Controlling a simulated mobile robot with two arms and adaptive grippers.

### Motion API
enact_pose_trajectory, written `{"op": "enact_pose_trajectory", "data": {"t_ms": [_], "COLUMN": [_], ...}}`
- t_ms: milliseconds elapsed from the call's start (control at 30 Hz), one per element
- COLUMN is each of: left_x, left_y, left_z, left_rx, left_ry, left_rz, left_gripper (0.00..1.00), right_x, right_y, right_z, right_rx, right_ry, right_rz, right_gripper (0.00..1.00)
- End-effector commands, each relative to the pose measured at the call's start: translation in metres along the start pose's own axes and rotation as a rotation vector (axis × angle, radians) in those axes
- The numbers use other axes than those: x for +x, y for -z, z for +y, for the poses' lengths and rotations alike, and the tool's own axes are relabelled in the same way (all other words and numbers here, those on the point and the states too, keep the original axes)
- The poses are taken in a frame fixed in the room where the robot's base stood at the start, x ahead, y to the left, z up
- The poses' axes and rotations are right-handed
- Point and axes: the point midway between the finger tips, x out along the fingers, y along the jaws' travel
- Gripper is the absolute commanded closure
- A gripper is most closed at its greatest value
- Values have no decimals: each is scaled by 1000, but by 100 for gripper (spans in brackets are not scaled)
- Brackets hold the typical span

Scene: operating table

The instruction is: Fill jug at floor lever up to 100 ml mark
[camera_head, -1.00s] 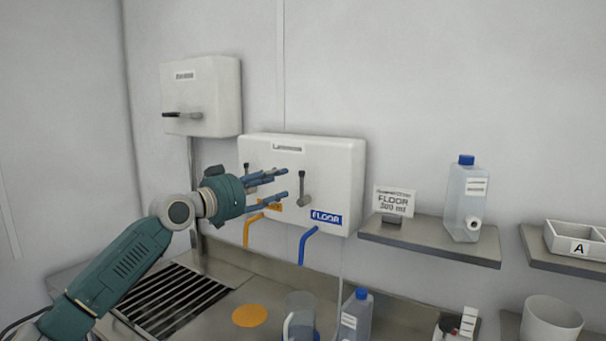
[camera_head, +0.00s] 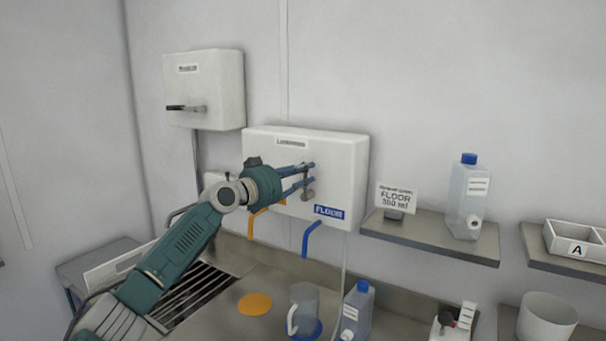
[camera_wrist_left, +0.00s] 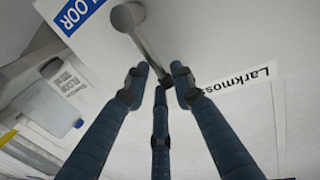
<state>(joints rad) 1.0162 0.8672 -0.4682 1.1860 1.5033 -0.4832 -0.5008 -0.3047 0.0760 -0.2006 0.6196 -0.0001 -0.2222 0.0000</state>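The white dispenser (camera_head: 345,165) on the wall has a blue FLOOR label (camera_head: 328,212) and a grey lever (camera_head: 308,195) above it. A blue spout (camera_head: 306,241) hangs below. The clear jug (camera_head: 305,306) with a white handle stands on a blue disc on the counter, below the spout; its level marks cannot be read. My left gripper (camera_head: 307,174) is at the lever, its fingers spread. In the left wrist view the lever (camera_wrist_left: 143,38) runs between the open fingertips (camera_wrist_left: 160,82); I cannot tell whether they touch it. My right gripper is not in view.
A sign (camera_head: 396,198) reads FLOOR 500 ml on the shelf (camera_head: 425,238), beside a blue-capped canister (camera_head: 467,200). Another blue-capped bottle (camera_head: 357,312) stands right of the jug. An orange spout (camera_head: 256,222) and orange disc (camera_head: 255,303) are to the left. A second dispenser (camera_head: 210,85) is higher up.

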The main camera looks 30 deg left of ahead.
Motion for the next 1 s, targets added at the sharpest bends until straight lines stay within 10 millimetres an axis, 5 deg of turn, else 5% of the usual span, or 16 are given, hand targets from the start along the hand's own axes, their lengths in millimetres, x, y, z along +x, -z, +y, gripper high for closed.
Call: {"op": "enact_pose_trajectory", "data": {"t_ms": [100, 833, 867, 933, 1000], "left_x": [0, 3, 3, 3, 3], "left_y": [0, -4, -5, -5, -4], "left_z": [0, 15, 15, 15, 14], "left_rx": [0, 164, 163, 163, 164], "left_ry": [0, -5, -6, -5, -4], "left_rz": [0, -39, -39, -39, -38], "left_gripper": [100, 100, 74, 60, 59], "right_x": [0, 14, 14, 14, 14], "right_y": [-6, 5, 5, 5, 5], "right_z": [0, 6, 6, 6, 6], "right_rx": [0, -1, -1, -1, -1], "right_ry": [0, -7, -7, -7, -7], "right_rz": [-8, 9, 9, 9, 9], "right_gripper": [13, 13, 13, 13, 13]}}
